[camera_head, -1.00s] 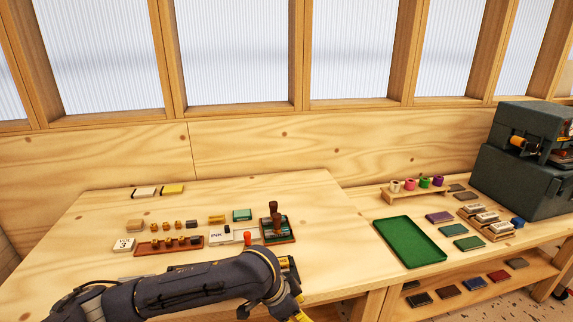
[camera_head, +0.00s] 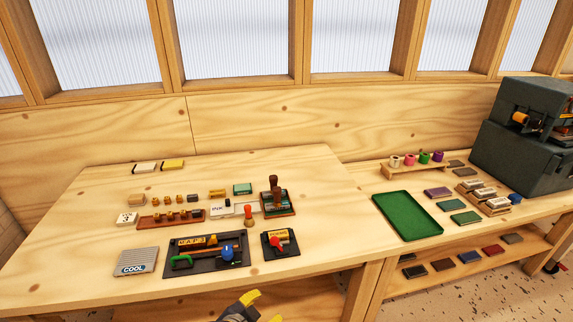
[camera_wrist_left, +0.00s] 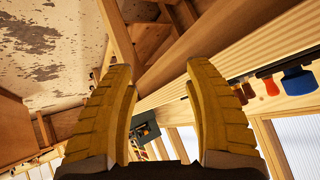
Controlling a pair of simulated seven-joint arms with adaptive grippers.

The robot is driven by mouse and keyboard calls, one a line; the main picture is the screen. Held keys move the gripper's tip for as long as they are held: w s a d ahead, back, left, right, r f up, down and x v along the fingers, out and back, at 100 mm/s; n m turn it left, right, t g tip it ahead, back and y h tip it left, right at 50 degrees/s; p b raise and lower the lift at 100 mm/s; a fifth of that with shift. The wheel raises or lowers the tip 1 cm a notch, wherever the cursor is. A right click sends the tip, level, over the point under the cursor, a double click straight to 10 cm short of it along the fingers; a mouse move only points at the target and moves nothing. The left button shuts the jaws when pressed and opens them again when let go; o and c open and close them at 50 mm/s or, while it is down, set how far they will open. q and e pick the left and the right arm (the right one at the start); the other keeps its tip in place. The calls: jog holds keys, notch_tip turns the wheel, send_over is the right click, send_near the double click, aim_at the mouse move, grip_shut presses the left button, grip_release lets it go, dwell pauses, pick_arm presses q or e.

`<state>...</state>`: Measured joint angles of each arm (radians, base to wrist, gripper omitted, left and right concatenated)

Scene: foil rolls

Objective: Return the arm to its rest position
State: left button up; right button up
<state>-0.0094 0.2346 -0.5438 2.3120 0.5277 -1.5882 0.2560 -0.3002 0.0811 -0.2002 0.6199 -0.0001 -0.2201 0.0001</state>
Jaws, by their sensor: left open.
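My left gripper (camera_head: 258,306) shows at the bottom edge of the head view, in front of the table's front edge and below its top. In the left wrist view its two yellow fingers (camera_wrist_left: 163,95) stand wide apart with nothing between them. Most of my left arm is out of the head view. My right gripper is not in view.
The wooden table (camera_head: 80,270) holds a black tool tray (camera_head: 205,262), a smaller black tray (camera_head: 281,243), a COOL block (camera_head: 136,261) and a stamp rack (camera_head: 278,200). A green tray (camera_head: 407,215) lies on the right-hand bench. A dark machine (camera_head: 525,145) stands far right.

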pick_arm(q)
jog(key=s+a+f+n+g+y, duration=0.1)
jog(key=s+a+f+y, duration=0.15)
jog(key=s+a, duration=0.5)
jog(key=s+a+f+n+y, duration=0.15)
jog(key=s+a+y, duration=0.25)
jog(key=a, duration=0.6)
jog(key=s+a+f+g+y, duration=0.1)
jog(key=s+a+f+y, duration=0.15)
jog(key=s+a, duration=0.45)
jog(key=s+d+f+g+h, duration=0.1)
jog(key=d+f+h, duration=0.15)
jog(key=f, duration=1.35)
jog(key=s+d+f+g+h, duration=0.1)
jog(key=d+f, duration=0.2)
jog(key=f, duration=1.3)
jog(key=s+f+n+g+h, duration=0.1)
jog(key=s+f+n+g, duration=0.2)
jog(key=s+f, duration=1.6)
jog(key=shift+s+a+n, duration=0.3)
jog(key=shift+s+n, duration=0.05)
jog(key=shift+s, duration=0.65)
